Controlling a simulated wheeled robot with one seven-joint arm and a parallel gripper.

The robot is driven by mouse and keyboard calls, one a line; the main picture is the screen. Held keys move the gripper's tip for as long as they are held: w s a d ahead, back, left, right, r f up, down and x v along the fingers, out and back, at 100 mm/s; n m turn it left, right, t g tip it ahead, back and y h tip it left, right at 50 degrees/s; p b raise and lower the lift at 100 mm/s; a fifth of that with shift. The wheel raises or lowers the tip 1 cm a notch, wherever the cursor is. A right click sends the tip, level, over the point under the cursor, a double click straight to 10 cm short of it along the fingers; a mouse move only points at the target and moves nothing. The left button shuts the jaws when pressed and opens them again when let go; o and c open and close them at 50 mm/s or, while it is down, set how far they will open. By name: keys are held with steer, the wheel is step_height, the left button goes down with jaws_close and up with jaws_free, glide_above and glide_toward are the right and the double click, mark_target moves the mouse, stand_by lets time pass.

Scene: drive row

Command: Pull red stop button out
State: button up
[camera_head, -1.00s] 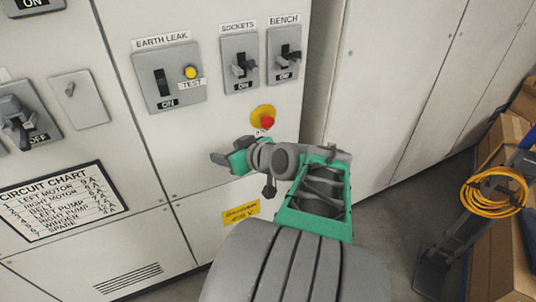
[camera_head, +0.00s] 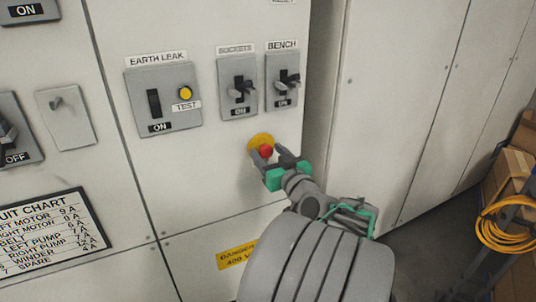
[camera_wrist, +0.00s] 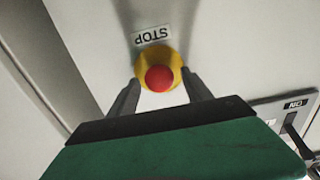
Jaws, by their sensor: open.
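The red stop button (camera_head: 265,151) sits on a round yellow base (camera_head: 260,141) on the pale cabinet front, below the sockets and bench switches. The red button also shows in the wrist view (camera_wrist: 159,78), with its yellow base (camera_wrist: 146,62) and a STOP label (camera_wrist: 153,35) that reads upside down. My gripper (camera_head: 268,158) is open, its two fingers on either side of the button. In the wrist view my gripper (camera_wrist: 160,92) has one dark finger left and one right of the button. I cannot tell whether the fingers touch it.
Above are the sockets switch (camera_head: 239,88), the bench switch (camera_head: 283,82) and the earth leak unit (camera_head: 163,100) with a yellow test button. A yellow danger label (camera_head: 237,257) is below. Coiled orange cable (camera_head: 507,226) and cardboard boxes stand at the right.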

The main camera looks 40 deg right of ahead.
steer(key=shift+c, duration=0.2)
jaws_close()
stand_by(0.4)
stand_by(0.3)
